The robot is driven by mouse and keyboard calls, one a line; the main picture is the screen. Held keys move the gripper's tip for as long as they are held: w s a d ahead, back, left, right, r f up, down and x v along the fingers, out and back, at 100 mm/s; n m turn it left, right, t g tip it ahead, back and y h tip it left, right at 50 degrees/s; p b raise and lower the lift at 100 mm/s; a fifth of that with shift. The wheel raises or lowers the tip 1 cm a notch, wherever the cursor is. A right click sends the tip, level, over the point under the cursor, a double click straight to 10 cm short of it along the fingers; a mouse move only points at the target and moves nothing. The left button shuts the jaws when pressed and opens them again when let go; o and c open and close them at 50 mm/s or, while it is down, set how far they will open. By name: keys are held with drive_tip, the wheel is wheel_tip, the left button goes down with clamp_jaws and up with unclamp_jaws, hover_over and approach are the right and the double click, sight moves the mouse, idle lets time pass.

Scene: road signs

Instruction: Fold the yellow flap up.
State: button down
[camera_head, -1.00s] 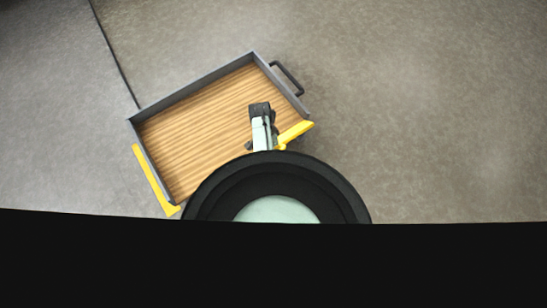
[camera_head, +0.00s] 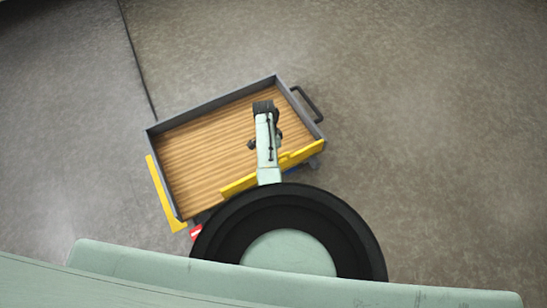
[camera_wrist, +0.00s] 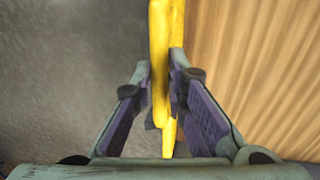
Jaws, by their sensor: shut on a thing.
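The yellow flap (camera_head: 240,184) runs along the near long side of a cart with a wood-grain deck (camera_head: 190,160). My arm crosses over it in the head view and hides its middle. In the wrist view the flap (camera_wrist: 160,40) stands as a narrow yellow strip between the fingers of my gripper (camera_wrist: 163,85), with grey floor on the left and the wood deck on the right. The gripper is shut on the flap. In the head view my arm hides the grip itself.
A second yellow strip (camera_head: 165,198) lies along the cart's left side. A dark handle (camera_head: 307,103) sticks out at the right end. Grey walls edge the far, left and right sides. A red and white piece (camera_head: 196,233) shows below the near left corner. Floor around is clear.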

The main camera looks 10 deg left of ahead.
drive_tip(key=shift+w+a, duration=0.7)
drive_tip(key=shift+w, duration=0.1)
drive_tip(key=shift+w+a+t, duration=0.1)
drive_tip(key=shift+t, duration=0.2)
drive_tip(key=c, duration=1.6)
unclamp_jaws()
drive_tip(key=shift+a+f, duration=0.1)
drive_tip(key=v, duration=1.1)
drive_tip(key=shift+d+r, duration=0.25)
drive_tip(key=shift+r, duration=0.15)
